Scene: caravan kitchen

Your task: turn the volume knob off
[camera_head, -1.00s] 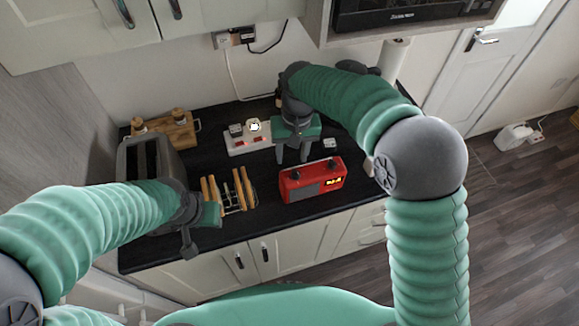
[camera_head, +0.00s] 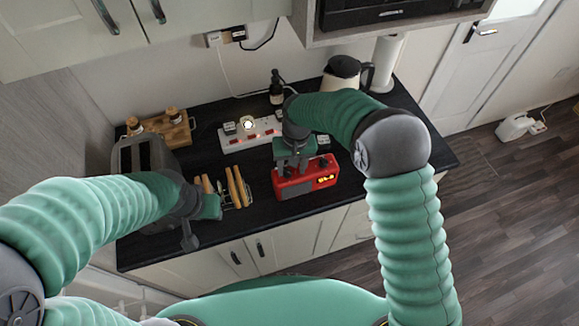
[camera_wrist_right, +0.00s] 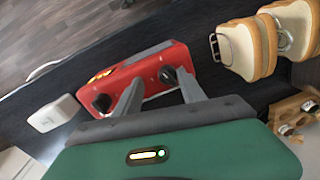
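The red radio (camera_head: 322,178) stands on the dark counter, its yellow display lit. In the right wrist view the radio (camera_wrist_right: 146,69) has two black knobs on top, a left knob (camera_wrist_right: 102,103) and a right knob (camera_wrist_right: 168,76). No label shows which is the volume knob. My right gripper (camera_head: 293,165) is over the radio's left part. In the wrist view its two fingers (camera_wrist_right: 158,79) are apart, with the right knob between their tips, nearer the right finger. I cannot tell if they touch it.
The toast rack (camera_head: 238,187) with bread stands left of the radio, and a toaster (camera_head: 140,158) further left. Behind are a white power strip (camera_head: 240,143), a dark bottle (camera_head: 276,88) and a kettle (camera_head: 342,74).

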